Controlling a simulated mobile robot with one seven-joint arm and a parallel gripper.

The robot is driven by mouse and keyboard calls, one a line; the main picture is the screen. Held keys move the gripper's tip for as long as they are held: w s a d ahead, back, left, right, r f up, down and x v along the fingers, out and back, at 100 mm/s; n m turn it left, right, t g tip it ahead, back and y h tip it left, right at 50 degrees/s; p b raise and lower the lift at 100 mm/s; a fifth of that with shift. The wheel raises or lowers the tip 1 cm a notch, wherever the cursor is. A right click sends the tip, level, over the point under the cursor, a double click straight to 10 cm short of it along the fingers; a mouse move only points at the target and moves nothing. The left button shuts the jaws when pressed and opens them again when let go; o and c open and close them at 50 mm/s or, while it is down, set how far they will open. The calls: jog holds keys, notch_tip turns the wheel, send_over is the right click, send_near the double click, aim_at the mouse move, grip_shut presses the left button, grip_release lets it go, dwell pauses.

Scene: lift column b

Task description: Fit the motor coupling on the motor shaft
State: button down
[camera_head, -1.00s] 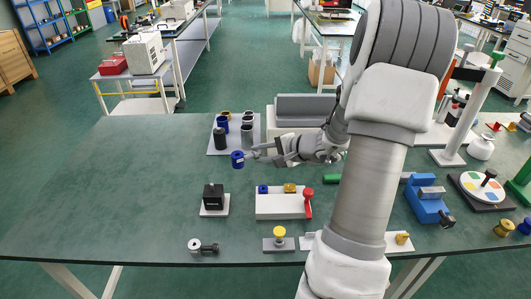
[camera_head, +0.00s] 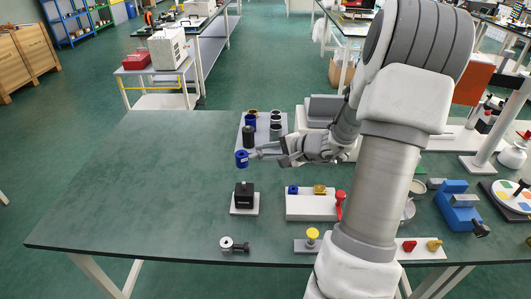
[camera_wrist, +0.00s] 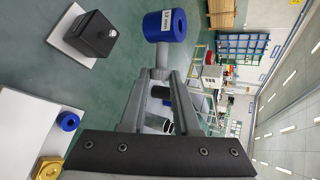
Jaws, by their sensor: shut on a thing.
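A blue cylindrical coupling (camera_head: 242,158) with a white label and a bore hole is held at the tips of my gripper (camera_head: 254,154). In the wrist view the coupling (camera_wrist: 165,26) sticks out beyond the fingertips (camera_wrist: 161,75), which are shut on its narrower grey end. The motor (camera_head: 244,195) is a black box on a white base plate, standing on the table nearer the front. In the wrist view the motor (camera_wrist: 95,35) shows a short light shaft and lies left of the coupling, clearly apart from it. The coupling is in the air, behind or above the motor.
A grey tray (camera_head: 241,146) with several upright cylinders stands behind my gripper. A white block (camera_head: 312,208) with blue and gold rings and a red handle is right of the motor. The table's left side is clear.

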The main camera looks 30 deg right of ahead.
jog(key=shift+f+b, duration=0.1)
jog(key=shift+b, duration=0.4)
notch_tip(320, 180, down, 6)
jog(key=b, duration=0.6)
jog(key=shift+r+b, duration=0.2)
jog(key=shift+b, duration=0.95)
dwell(1.3)
jog(key=shift+f+b, duration=2.05)
jog(key=shift+b, duration=0.35)
jog(key=c, duration=0.6)
grip_release()
jog(key=shift+o, duration=0.2)
jog(key=p+v, duration=0.3)
jog(key=v, duration=1.4)
jog(key=shift+s+r+p, duration=0.15)
jog(key=shift+p, duration=0.25)
jog(key=shift+d, duration=0.15)
